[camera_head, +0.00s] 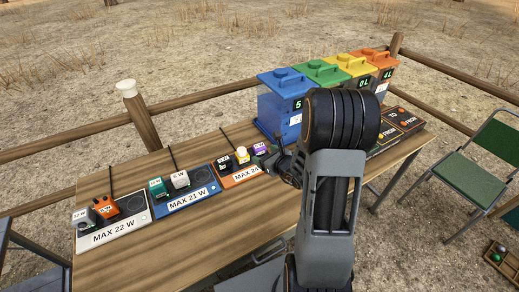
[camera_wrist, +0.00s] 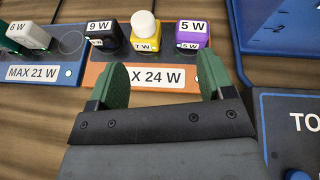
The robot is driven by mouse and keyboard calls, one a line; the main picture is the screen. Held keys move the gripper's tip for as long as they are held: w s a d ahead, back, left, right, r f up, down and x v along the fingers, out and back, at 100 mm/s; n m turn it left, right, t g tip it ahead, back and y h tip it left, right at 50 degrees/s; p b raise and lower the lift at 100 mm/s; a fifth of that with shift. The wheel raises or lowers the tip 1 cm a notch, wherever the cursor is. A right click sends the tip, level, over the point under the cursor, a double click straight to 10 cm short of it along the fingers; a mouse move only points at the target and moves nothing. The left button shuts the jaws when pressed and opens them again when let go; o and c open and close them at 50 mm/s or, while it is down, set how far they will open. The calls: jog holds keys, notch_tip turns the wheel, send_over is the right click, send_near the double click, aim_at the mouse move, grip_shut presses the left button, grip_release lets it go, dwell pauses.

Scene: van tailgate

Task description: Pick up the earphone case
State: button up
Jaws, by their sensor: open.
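My gripper (camera_wrist: 164,76) is open and empty, its two green fingers apart over the orange pad (camera_wrist: 150,77) marked MAX 24 W. In the head view my gripper (camera_head: 268,158) is at that pad's right end, partly hidden by my arm. On the pad stand a dark block (camera_wrist: 102,40) marked 9 W, a yellow block with a rounded white top (camera_wrist: 143,33) marked 7 W, and a purple block (camera_wrist: 192,36) marked 5 W. They lie beyond the fingertips, with no visible contact. I cannot tell which small item is the earphone case.
A blue pad (camera_head: 187,202) holds a teal block (camera_head: 158,188) and a white block (camera_head: 180,180). A white pad (camera_head: 113,232) holds an orange item (camera_head: 105,207) and pale and dark ones. Lidded bins, including a blue one (camera_head: 280,112), stand behind. The front table (camera_head: 190,245) is clear.

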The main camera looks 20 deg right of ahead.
aim_at(260, 147)
jog(key=d+f+m+h, duration=0.2)
jog(key=d, duration=0.1)
jog(key=shift+w+d+f+m, duration=0.2)
jog(key=shift+w+f+m, duration=0.1)
jog(key=shift+w+m, duration=0.1)
jog(key=p+x, duration=0.1)
jog(key=x, duration=0.5)
jog(key=shift+w+d+f, duration=0.15)
jog(key=shift+w, duration=0.1)
jog(key=shift+p+x, duration=0.75)
jog(key=shift+x, duration=2.3)
jog(key=shift+c, duration=0.4)
jog(key=c, duration=0.6)
